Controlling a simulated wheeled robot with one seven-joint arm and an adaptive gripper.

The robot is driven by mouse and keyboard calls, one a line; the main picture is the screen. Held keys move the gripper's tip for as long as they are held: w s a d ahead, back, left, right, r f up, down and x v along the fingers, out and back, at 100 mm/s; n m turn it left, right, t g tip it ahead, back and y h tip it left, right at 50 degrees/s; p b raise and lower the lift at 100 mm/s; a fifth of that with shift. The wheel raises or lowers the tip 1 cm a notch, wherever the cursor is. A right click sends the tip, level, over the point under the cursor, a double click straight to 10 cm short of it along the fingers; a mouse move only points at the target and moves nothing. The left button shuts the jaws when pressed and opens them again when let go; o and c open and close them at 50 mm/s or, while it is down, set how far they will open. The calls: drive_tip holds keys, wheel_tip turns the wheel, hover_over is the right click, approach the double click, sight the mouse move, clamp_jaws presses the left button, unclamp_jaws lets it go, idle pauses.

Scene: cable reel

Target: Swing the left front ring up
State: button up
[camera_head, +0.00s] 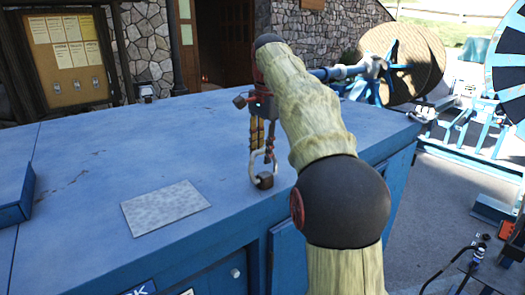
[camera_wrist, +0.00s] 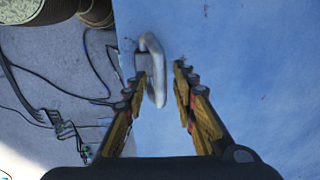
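A pale metal ring (camera_head: 252,167) sits near the front edge of the blue top (camera_head: 110,150), at a small dark mount (camera_head: 264,181). In the head view it looks raised above the top. My gripper (camera_head: 260,148) points down at it from above. In the wrist view the ring (camera_wrist: 157,88) lies between the open fingers of my gripper (camera_wrist: 159,72), close to the left finger. A clear gap separates it from the right finger. I cannot tell whether the left finger touches it. My arm hides part of the top behind.
A grey plate (camera_head: 165,207) lies flat on the blue top, left of the ring. A blue raised box (camera_head: 14,192) is at the far left. A wooden cable reel (camera_head: 408,62) stands behind at the right. Cables (camera_wrist: 85,80) lie on the ground below the edge.

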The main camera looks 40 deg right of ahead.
drive_tip(key=shift+s+r, duration=0.2)
drive_tip(key=shift+r, duration=1.65)
drive_tip(key=shift+s+r, duration=0.15)
drive_tip(key=shift+r, duration=1.7)
